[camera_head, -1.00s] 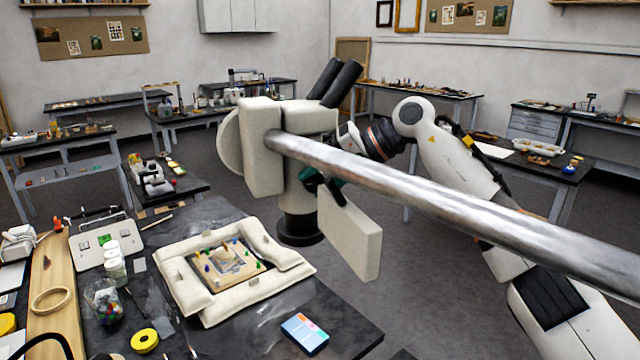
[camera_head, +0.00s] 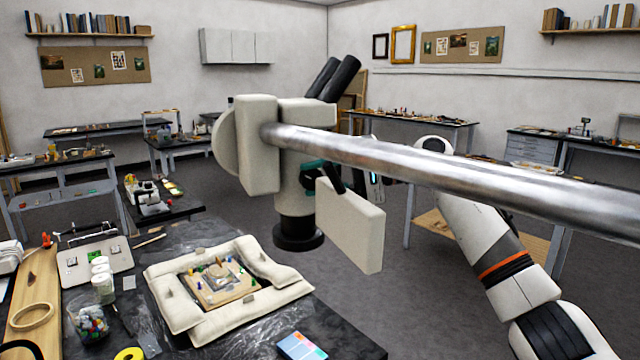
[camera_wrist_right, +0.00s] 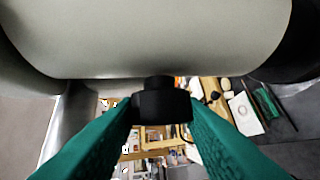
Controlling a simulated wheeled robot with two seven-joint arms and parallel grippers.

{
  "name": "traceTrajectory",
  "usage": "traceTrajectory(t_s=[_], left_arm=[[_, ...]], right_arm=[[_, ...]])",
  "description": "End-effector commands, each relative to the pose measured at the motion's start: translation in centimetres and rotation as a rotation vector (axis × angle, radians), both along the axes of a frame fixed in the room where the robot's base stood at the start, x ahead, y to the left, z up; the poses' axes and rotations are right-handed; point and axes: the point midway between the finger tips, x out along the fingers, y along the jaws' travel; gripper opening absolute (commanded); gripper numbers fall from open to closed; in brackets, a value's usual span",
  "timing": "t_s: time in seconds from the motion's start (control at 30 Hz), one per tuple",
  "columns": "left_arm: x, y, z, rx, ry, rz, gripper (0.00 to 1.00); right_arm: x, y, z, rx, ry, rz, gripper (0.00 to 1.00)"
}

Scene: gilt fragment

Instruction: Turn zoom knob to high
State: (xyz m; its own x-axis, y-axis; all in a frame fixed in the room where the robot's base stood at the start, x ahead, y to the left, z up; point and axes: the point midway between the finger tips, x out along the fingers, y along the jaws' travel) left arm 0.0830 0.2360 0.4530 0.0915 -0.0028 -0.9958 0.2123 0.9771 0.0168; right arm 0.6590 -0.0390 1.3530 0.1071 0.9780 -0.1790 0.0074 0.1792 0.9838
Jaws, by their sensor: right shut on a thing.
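The microscope (camera_head: 293,190) has a cream body, black eyepieces and a black lower lens, and hangs from a thick metal boom (camera_head: 400,163). My right gripper (camera_head: 312,166) shows as bits of teal finger beside its body, partly hidden by the boom and a cream panel. In the right wrist view, the teal fingers stand on both sides of a small black knob (camera_wrist_right: 160,104) under the pale microscope body (camera_wrist_right: 150,40). The gripper is shut on this knob. I see no marking of the knob's setting. My left gripper is not in view.
The cream panel (camera_head: 350,225) hangs close to my right gripper. A colored card (camera_head: 301,346) lies near the bench's front edge.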

Motion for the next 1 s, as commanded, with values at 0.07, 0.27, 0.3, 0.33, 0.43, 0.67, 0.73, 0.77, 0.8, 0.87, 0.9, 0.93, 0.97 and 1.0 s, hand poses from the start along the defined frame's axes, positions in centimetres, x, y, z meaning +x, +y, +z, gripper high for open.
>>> traceTrajectory(t_s=[0.07,0.27,0.3,0.33,0.43,0.67,0.73,0.77,0.8,0.87,0.9,0.93,0.97,1.0], left_arm=[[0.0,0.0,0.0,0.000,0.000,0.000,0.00],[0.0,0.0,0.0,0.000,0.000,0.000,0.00],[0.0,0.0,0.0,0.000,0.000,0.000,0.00],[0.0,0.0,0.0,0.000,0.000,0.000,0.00],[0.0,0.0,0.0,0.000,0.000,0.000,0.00],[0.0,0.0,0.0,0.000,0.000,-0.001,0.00],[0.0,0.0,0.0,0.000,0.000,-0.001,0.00],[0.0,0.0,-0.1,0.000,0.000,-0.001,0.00],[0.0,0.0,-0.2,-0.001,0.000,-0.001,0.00],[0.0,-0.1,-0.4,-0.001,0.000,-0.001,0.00],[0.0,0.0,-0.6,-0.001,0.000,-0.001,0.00],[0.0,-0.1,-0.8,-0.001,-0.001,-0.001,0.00],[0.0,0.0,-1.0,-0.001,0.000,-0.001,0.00],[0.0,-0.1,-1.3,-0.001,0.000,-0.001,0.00]], right_arm=[[0.0,0.0,-0.1,0.000,0.004,-0.001,0.13],[0.0,0.0,-0.1,0.000,0.004,-0.001,0.13],[0.0,0.0,-0.1,-0.001,0.004,-0.001,0.13],[0.0,0.0,-0.1,-0.001,0.004,-0.001,0.37],[0.0,0.0,-0.1,-0.001,0.003,0.000,0.54],[0.0,0.0,-0.1,0.000,0.002,0.000,0.57],[0.0,0.0,0.0,0.000,0.001,0.000,0.57],[0.0,-0.1,0.0,0.000,0.001,0.000,0.57],[0.0,-0.4,0.0,0.000,0.001,-0.001,0.57],[0.0,-0.9,0.0,0.000,0.001,-0.002,0.57],[-0.1,-1.5,0.0,0.000,0.000,-0.003,0.57],[-0.1,-2.0,0.1,0.000,0.000,-0.003,0.57],[-0.2,-2.6,0.1,0.000,0.000,-0.004,0.57],[-0.3,-3.4,0.3,0.002,0.000,-0.004,0.57]])
